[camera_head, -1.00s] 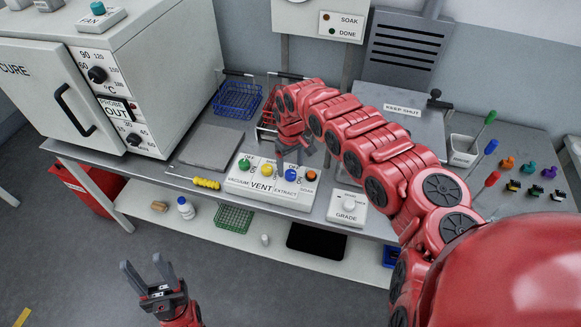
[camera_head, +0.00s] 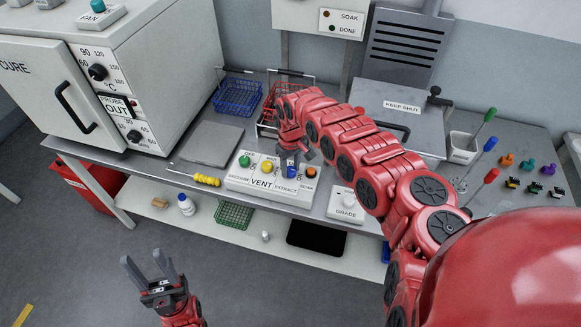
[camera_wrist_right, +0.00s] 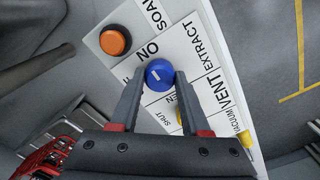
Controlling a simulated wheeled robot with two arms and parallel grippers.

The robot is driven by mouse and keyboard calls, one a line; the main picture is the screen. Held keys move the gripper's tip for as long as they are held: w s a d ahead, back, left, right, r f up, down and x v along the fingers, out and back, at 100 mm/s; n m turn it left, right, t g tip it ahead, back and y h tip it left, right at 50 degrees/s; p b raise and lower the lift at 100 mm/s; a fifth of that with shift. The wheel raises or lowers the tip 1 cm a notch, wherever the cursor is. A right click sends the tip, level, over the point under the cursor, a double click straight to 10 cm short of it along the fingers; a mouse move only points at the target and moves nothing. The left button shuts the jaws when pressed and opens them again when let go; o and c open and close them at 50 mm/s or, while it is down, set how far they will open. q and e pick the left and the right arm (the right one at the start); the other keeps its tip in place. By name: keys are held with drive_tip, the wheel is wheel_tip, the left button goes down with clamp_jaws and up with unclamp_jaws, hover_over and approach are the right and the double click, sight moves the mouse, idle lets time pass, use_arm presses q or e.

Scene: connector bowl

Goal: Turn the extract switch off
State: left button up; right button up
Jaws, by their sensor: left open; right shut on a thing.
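The extract switch is a blue round knob (camera_head: 292,171) on the white control panel (camera_head: 236,188), above the EXTRACT label. In the right wrist view the blue knob (camera_wrist_right: 159,73) lies between my right fingertips, with the word ON beside it. A small white mark shows on the knob; its exact direction is hard to read. My right gripper (camera_head: 291,158) reaches down onto the knob from above and is shut on it; its fingers (camera_wrist_right: 158,82) touch the knob's sides. My left gripper (camera_head: 153,270) is open and empty, low in front of the bench.
On the same panel are a green knob (camera_head: 244,161), a yellow knob (camera_head: 266,167) and an orange button (camera_head: 311,173). The GRADE box (camera_head: 346,206) stands close to the right. A yellow-handled tool (camera_head: 206,180) lies left of the panel. Wire baskets (camera_head: 238,96) stand behind.

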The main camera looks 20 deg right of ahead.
clamp_jaws()
drive_tip(key=shift+n, duration=0.3)
drive_tip(key=n+b, duration=0.1)
drive_tip(key=n, duration=0.1)
drive_tip(key=shift+f+n, duration=0.1)
drive_tip(key=shift+n, duration=0.2)
drive_tip(key=n+b, duration=0.2)
drive_tip(key=n, duration=0.4)
drive_tip(key=shift+b, duration=0.3)
drive_tip(key=n+b, duration=0.1)
drive_tip(key=n, duration=0.3)
drive_tip(key=shift+n+b, duration=1.25)
drive_tip(key=shift+n, duration=1.05)
